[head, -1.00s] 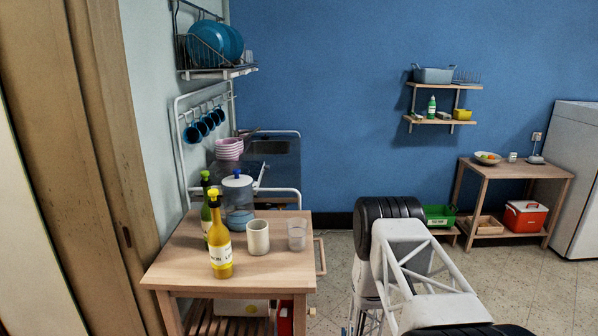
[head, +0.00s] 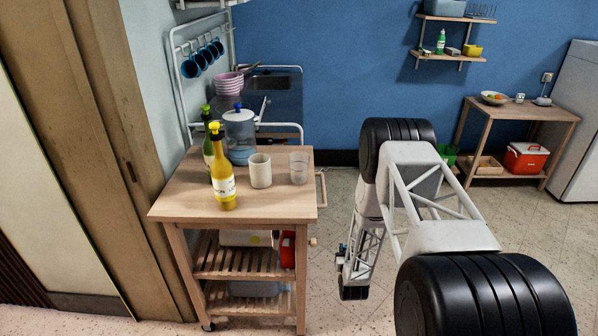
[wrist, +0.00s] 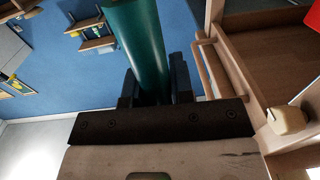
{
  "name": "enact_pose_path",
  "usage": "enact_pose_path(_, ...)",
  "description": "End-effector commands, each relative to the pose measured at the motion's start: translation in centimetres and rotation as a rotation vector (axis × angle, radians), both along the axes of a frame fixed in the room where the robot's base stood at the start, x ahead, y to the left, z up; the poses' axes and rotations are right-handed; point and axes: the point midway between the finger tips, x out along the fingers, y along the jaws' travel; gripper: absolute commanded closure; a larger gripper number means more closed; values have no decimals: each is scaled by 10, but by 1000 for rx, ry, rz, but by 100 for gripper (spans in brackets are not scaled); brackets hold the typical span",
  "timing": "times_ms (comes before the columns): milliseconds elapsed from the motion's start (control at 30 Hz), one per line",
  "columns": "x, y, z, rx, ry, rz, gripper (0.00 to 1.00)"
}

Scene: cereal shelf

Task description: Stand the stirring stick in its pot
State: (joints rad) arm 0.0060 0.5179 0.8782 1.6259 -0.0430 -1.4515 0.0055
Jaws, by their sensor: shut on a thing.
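In the wrist view a teal, smooth round rod (wrist: 138,42), which I take for the stirring stick, stands between the fingers of my gripper (wrist: 152,82). My gripper is shut on it, and its upper end runs out of the picture. In the head view the gripper is small and low beside the cart, and I cannot make out the stick there. A cream cup (head: 260,171), perhaps the pot, stands upright on the cart top, with a clear glass (head: 298,168) to its right.
Open floor (head: 335,210) lies right of the cart.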

Motion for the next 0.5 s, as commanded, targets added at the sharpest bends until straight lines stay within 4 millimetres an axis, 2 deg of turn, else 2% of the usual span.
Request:
enact_pose_path(267, 64, 4, 77, -2, -5, 67, 100)
enact_pose_path(500, 115, 5, 155, -2, -6, 128, 100)
